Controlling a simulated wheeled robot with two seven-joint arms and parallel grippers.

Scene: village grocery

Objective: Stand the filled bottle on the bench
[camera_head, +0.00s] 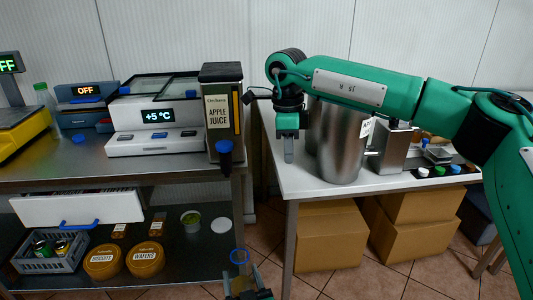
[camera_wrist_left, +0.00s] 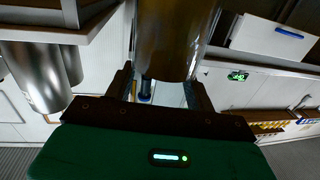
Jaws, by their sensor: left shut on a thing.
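My left gripper (camera_head: 246,284) is low at the bottom edge of the head view, in front of the gap between two work surfaces. It is shut on the bottle (camera_wrist_left: 172,40), a brownish, see-through cylinder between the fingers in the left wrist view. A steel-topped bench (camera_head: 120,175) is at the left, a white-topped bench (camera_head: 305,185) at the right. My right gripper (camera_head: 288,150) points down over the white top's left end, seen side-on; its opening is unclear.
An apple juice dispenser (camera_head: 222,115) with a blue tap stands at the steel bench's right end. A +5 °C display unit (camera_head: 155,120) stands beside it. A large metal pot (camera_head: 342,145) is right of my right gripper. Cardboard boxes (camera_head: 330,235) lie below. The steel bench's front is clear.

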